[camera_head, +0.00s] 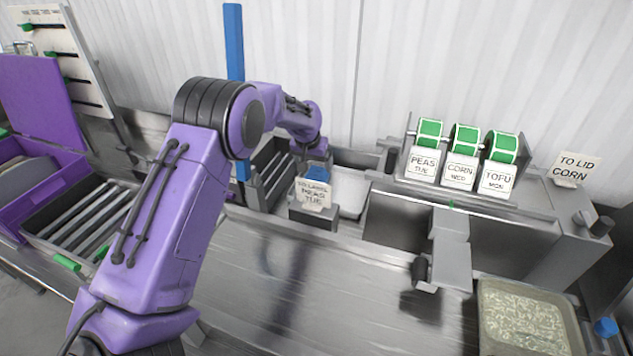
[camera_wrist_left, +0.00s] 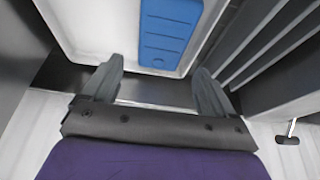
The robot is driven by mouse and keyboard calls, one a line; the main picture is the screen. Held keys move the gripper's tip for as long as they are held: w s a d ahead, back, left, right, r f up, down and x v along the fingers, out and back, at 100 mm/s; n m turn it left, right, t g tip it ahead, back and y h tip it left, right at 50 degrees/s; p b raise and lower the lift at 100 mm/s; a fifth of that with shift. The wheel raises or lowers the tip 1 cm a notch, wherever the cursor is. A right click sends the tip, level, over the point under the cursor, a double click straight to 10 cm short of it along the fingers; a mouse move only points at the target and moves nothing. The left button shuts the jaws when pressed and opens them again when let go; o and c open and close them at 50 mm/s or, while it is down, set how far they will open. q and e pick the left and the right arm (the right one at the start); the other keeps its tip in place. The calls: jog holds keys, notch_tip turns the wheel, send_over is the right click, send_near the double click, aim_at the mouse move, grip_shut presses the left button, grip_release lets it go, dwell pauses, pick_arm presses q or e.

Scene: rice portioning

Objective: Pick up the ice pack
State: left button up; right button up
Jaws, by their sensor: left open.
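The ice pack (camera_wrist_left: 170,36) is a flat blue slab with moulded panels, lying in a white tray (camera_wrist_left: 100,22) in the left wrist view. In the head view a small blue patch (camera_head: 318,174), likely the same pack, shows just below my left gripper (camera_head: 310,158), and part of the white tray (camera_head: 352,200) shows beside it. My left gripper (camera_wrist_left: 158,82) is open, with its two fingers apart near the tray's close edge and nothing between them. The pack lies beyond the fingertips. My right gripper is not in view.
Slatted racks (camera_wrist_left: 275,45) stand close on the right in the wrist view. A blue post (camera_head: 234,50) rises behind my arm. A container of rice (camera_head: 497,350) is at front right; the steel counter (camera_head: 290,285) has clear room.

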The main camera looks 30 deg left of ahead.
aim_at(315, 177)
pick_arm(q)
jog(key=shift+a+f+p, duration=0.15)
jog(key=shift+f+p, duration=0.15)
jog(key=shift+f, duration=0.55)
jog(key=p+x, duration=0.1)
jog(key=x, duration=0.2)
jog(key=p+x, duration=0.1)
jog(key=x, duration=0.1)
jog(key=shift+s+f+p, duration=0.2)
jog(key=shift+f+p, duration=0.1)
jog(key=shift+f, duration=0.05)
jog(key=shift+w+f, duration=0.1)
jog(key=shift+f, duration=0.15)
jog(key=shift+c, duration=1.2)
jog(key=c, duration=0.7)
jog(key=shift+r, duration=0.15)
